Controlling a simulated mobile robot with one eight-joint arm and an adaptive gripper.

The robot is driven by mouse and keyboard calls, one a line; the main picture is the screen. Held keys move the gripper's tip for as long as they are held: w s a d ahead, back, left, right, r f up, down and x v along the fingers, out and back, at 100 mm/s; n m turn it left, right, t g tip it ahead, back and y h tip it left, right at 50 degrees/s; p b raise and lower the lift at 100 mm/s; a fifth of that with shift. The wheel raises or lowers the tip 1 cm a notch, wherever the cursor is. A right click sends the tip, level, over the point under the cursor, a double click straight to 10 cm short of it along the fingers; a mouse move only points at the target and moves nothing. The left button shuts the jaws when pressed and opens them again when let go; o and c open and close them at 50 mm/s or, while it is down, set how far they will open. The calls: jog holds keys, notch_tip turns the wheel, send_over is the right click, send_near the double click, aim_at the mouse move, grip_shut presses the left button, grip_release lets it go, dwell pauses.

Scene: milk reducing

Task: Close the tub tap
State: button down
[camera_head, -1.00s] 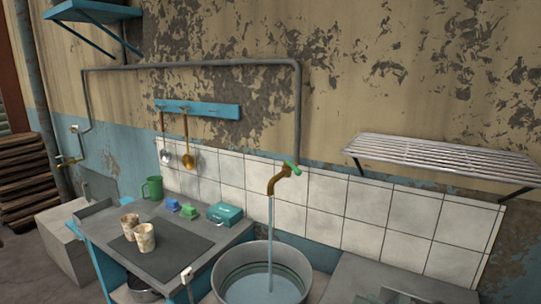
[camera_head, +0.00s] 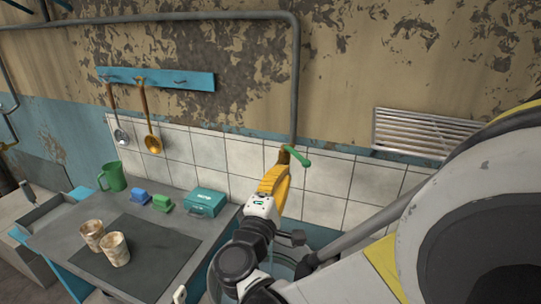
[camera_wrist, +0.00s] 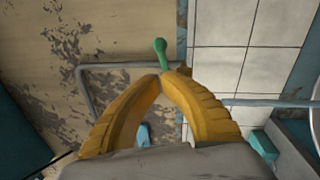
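The tap's green handle (camera_head: 297,157) sticks out at the lower end of the grey wall pipe; it also shows just beyond my fingertips in the wrist view (camera_wrist: 161,54). My gripper (camera_head: 284,168) has yellow fingers and is up against the tap in the picture, just below the handle. In the wrist view its fingertips (camera_wrist: 163,76) come together at the handle's base. I cannot tell whether they touch the handle. The spout and any water stream are hidden behind my gripper. The tub (camera_head: 287,265) below is mostly covered by my arm.
A grey pipe (camera_head: 296,80) runs along the wall and down to the tap. A wire rack (camera_head: 420,133) is on the wall at right. The counter at left holds a teal box (camera_head: 206,202), two cups, a green mug (camera_head: 113,176) and small blocks.

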aim_at(295, 155)
jog(key=shift+b+x, duration=0.45)
jog(key=shift+x, duration=2.25)
jog(key=shift+d+n+y, duration=0.25)
jog(key=shift+n+y, duration=0.05)
jog(key=shift+y, duration=0.2)
